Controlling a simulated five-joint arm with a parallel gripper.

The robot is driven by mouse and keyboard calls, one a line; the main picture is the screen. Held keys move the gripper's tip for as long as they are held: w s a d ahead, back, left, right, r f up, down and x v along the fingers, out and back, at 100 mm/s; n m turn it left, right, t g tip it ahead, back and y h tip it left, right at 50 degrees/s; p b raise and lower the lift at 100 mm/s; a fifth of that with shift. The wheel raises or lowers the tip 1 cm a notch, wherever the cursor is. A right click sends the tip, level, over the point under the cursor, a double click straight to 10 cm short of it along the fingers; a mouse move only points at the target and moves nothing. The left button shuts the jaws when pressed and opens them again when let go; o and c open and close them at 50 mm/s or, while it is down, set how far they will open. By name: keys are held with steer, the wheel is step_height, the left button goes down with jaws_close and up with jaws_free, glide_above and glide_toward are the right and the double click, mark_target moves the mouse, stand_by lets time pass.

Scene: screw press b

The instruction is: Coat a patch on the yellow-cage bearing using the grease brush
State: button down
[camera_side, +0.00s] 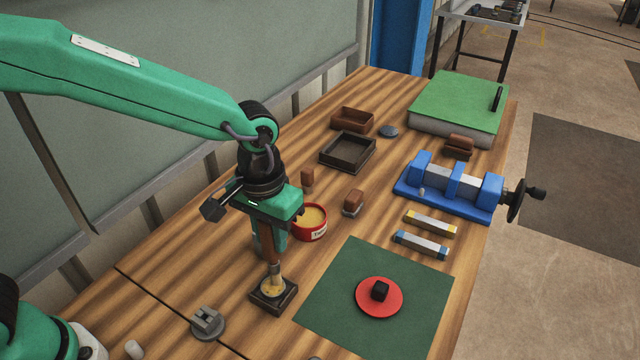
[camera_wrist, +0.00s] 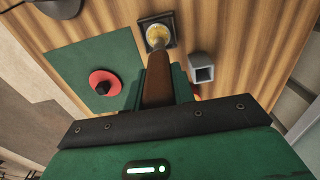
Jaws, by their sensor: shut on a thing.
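My gripper (camera_side: 268,232) points down and is shut on the brown handle of the grease brush (camera_side: 271,252), which hangs nearly upright. The brush handle (camera_wrist: 158,80) also shows in the wrist view, between the jaws. Its pale bristles are over the yellow round face of a dark square block, which looks like the yellow-cage bearing (camera_side: 286,300). The bearing (camera_wrist: 170,44) is at the top of the wrist view, partly hidden by the brush tip. I cannot tell whether the bristles touch it. A red tin of yellow grease (camera_side: 311,222) stands just behind, to the right of my gripper.
A green mat (camera_side: 340,265) with a red disc (camera_side: 365,303) and black knob lies right of the bearing. A grey hollow block (camera_wrist: 203,68) stands close by. A grey slotted piece (camera_side: 207,323) is front left. A blue vise (camera_side: 445,190) and dark tray (camera_side: 347,153) are farther back.

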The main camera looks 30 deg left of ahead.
steer(key=shift+w+f, duration=0.15)
steer(key=shift+w, duration=0.6)
steer(key=shift+r, duration=0.8)
steer(key=shift+s, duration=0.1)
steer(key=shift+s+f, duration=0.1)
steer(key=shift+s, duration=1.65)
